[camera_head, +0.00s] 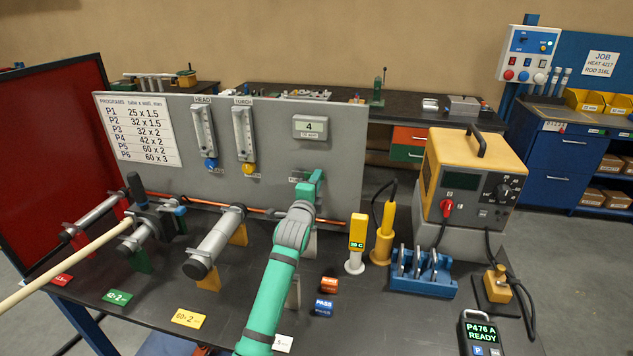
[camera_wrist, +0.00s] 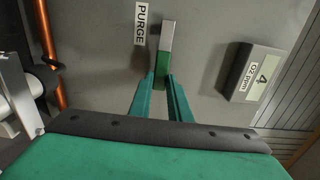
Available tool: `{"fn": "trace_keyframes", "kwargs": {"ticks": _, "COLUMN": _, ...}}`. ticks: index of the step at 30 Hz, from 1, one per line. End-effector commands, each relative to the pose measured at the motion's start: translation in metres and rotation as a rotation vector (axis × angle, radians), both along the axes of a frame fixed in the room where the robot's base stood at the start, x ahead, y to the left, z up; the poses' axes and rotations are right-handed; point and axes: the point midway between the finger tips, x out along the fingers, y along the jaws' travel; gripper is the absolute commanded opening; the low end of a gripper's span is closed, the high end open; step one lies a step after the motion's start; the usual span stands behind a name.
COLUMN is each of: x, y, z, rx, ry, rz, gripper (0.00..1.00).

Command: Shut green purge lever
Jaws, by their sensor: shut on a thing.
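The purge lever (camera_wrist: 166,45) shows in the wrist view as a silver bar with a green part at its lower end. It stands beside the PURGE label (camera_wrist: 141,22) on the grey panel. My gripper (camera_wrist: 162,84) is shut on the lever's green part, one teal finger on each side. In the head view my gripper (camera_head: 312,188) is at the right part of the panel, below the display reading 4. There my arm and gripper hide much of the lever, and I cannot tell its exact angle.
The grey panel (camera_head: 270,140) carries two flow meters and a display (camera_head: 310,127). A copper tube (camera_head: 260,210) runs along its foot. A yellow gauge (camera_head: 357,232), a yellow torch holder (camera_head: 384,235) and a blue rack (camera_head: 423,285) stand right of my arm.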

Motion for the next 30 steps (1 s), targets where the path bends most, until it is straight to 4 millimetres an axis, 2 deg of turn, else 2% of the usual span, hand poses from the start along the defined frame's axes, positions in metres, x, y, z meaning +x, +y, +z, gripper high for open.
{"fn": "trace_keyframes", "kwargs": {"ticks": 2, "x": 0.0, "y": 0.0, "z": -0.003, "rx": 0.003, "ry": 0.004, "rz": 0.001, "gripper": 0.0}}
{"fn": "trace_keyframes", "kwargs": {"ticks": 3, "x": 0.0, "y": 0.0, "z": -0.003, "rx": 0.003, "ry": 0.004, "rz": 0.001, "gripper": 0.26}}
{"fn": "trace_keyframes", "kwargs": {"ticks": 4, "x": 0.0, "y": 0.0, "z": -0.003, "rx": 0.003, "ry": 0.004, "rz": 0.001, "gripper": 0.34}}
{"fn": "trace_keyframes", "kwargs": {"ticks": 5, "x": 0.0, "y": 0.0, "z": -0.003, "rx": 0.002, "ry": 0.004, "rz": 0.001, "gripper": 0.36}}
{"fn": "trace_keyframes", "kwargs": {"ticks": 13, "x": 0.0, "y": -0.001, "z": -0.001, "rx": 0.002, "ry": 0.003, "rz": 0.0, "gripper": 0.36}}
{"fn": "trace_keyframes", "kwargs": {"ticks": 17, "x": -0.006, "y": 0.0, "z": -0.001, "rx": 0.0, "ry": 0.001, "rz": -0.002, "gripper": 0.36}}
{"fn": "trace_keyframes", "kwargs": {"ticks": 20, "x": -0.018, "y": 0.003, "z": -0.002, "rx": 0.001, "ry": 0.003, "rz": -0.003, "gripper": 0.36}}
{"fn": "trace_keyframes", "kwargs": {"ticks": 30, "x": -0.075, "y": 0.023, "z": -0.002, "rx": 0.001, "ry": 0.003, "rz": -0.002, "gripper": 0.36}}
